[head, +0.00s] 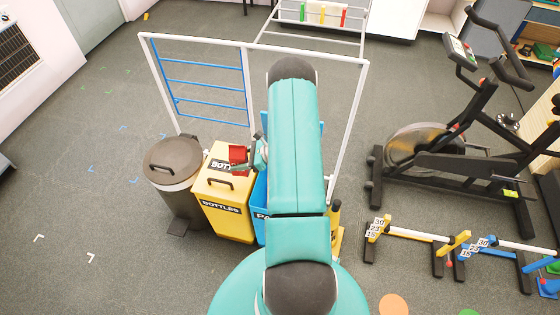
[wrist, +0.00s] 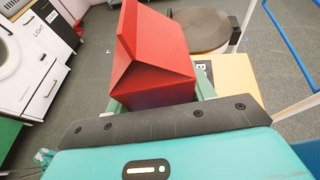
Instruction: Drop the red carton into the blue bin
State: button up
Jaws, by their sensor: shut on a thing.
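A red carton (wrist: 158,50) with a gabled top fills the upper middle of the wrist view. My gripper (wrist: 160,98) is shut on it, with green fingers on both sides of its lower part. In the head view the carton (head: 238,154) shows small, over the lid of the yellow bin, and my gripper (head: 250,158) is beside it. The blue bin (head: 260,208) stands just right of the yellow bin, mostly hidden behind my arm. Its opening and inside cannot be seen.
The yellow bin (head: 226,222) is labelled BOTTLES and has a handled lid. A grey round bin (head: 172,165) stands left of it. A white frame (head: 250,42) rises behind the bins. An exercise bike (head: 450,150) and low hurdles (head: 410,235) stand right. Left floor is free.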

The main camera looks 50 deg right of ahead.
jog(key=s+d+f+m+t+h, duration=0.1)
jog(key=s+d+f, duration=0.2)
jog(key=s+d, duration=0.25)
jog(key=s+d+f+m+h, duration=0.1)
jog(key=s+d+f, duration=0.2)
jog(key=s+d, duration=0.25)
notch_tip(320, 180, down, 6)
jog(key=shift+w+d, duration=0.3)
jog(key=shift+d, duration=0.1)
jog(key=o, duration=1)
jog(key=shift+o, duration=0.2)
jog(key=v, duration=1.3)
jog(key=shift+s+d, duration=0.15)
jog(key=shift+s, duration=0.1)
jog(key=shift+r, duration=0.1)
